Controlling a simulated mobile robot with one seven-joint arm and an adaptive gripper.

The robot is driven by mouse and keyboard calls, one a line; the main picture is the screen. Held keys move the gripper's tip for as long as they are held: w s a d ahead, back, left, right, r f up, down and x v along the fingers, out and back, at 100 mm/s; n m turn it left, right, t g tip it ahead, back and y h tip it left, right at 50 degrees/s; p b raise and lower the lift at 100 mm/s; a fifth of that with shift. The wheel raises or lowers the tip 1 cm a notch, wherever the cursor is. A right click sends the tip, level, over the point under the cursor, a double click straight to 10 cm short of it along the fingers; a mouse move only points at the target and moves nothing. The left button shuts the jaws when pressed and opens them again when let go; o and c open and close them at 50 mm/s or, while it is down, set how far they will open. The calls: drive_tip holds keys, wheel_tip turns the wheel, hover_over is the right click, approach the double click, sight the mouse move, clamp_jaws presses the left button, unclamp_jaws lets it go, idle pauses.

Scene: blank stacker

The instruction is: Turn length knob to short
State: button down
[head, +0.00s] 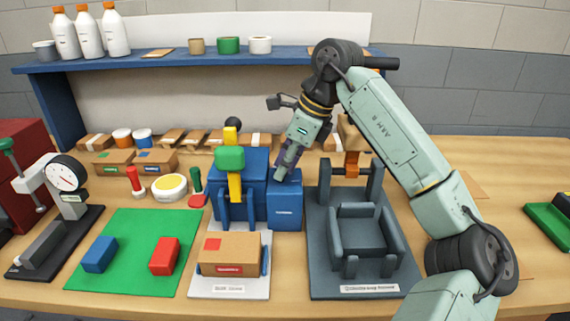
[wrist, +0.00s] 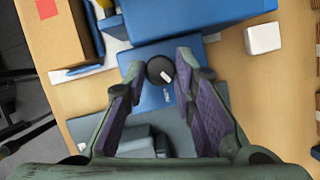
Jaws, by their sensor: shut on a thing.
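The length knob (wrist: 160,69) is a round black knob with a short white mark on its lower right part. It sits on top of the blue box (head: 285,212), which also shows in the wrist view (wrist: 152,98). My gripper (head: 282,174) comes down from above onto the box top, and its purple-padded fingers stand on either side of the knob in the wrist view (wrist: 160,66). The fingers are shut on the knob. In the head view my gripper hides the knob. The box's small white lettering is too small to read.
A larger blue machine with a yellow lever and green block (head: 230,158) stands just left of the box. A dark grey fixture (head: 360,240) stands close on the right. A cardboard box (head: 229,254) lies in front on a white plate. A blue shelf (head: 190,60) runs behind.

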drive_tip(key=c, duration=1.6)
unclamp_jaws()
drive_tip(key=shift+r, duration=0.15)
drive_tip(key=v, duration=0.7)
drive_tip(key=shift+r, duration=0.15)
drive_tip(key=shift+d, duration=0.15)
